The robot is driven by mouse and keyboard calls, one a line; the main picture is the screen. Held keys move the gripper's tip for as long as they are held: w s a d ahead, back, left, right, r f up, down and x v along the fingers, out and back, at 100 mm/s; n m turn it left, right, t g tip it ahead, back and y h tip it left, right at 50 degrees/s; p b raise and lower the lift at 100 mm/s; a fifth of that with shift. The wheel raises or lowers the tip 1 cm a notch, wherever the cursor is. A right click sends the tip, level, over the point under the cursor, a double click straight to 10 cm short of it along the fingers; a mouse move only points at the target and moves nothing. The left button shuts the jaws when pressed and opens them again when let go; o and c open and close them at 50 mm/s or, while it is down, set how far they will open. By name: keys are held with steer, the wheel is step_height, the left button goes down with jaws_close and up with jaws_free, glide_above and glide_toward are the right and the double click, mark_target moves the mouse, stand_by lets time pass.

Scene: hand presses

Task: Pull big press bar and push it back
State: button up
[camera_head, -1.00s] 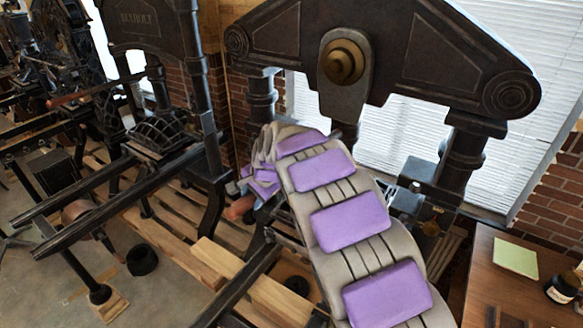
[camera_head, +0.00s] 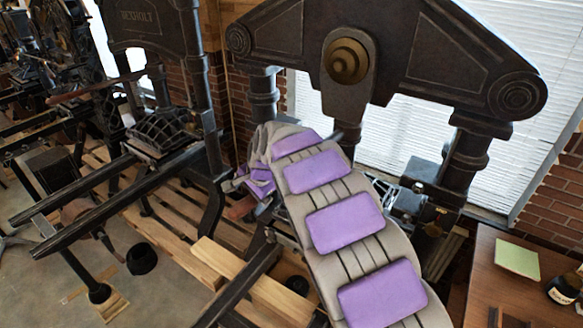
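The big press (camera_head: 420,55) stands in front of me, a dark iron frame with a brass boss (camera_head: 347,60) at its top middle. My grey arm with purple pads reaches from the bottom of the view toward the press. My gripper (camera_head: 240,183) shows partly at the arm's far end, left of the press's middle. A reddish-brown handle (camera_head: 241,208), which looks like the end of the press bar, lies at or just below my gripper. The arm hides most of the bar and the fingers. I cannot tell whether they touch the handle or are open.
A second press (camera_head: 150,30) stands at the left, with long dark rails (camera_head: 120,195) running toward me. Wooden beams (camera_head: 262,290) lie low in front. A brown table (camera_head: 490,270) with a green paper (camera_head: 517,258) and a dark bottle (camera_head: 562,289) is at the right.

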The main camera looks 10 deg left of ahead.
steer(key=shift+d+r, duration=0.15)
steer(key=shift+d, duration=0.35)
steer(key=shift+d+r, duration=0.4)
steer(key=shift+a+v, duration=0.2)
steer(key=shift+v, duration=0.8)
steer(key=shift+a+v, duration=0.2)
steer(key=shift+v, duration=0.75)
steer(key=v, duration=0.4)
steer(key=shift+s+d, duration=0.15)
steer(key=shift+d, duration=0.25)
steer(key=shift+a, duration=0.1)
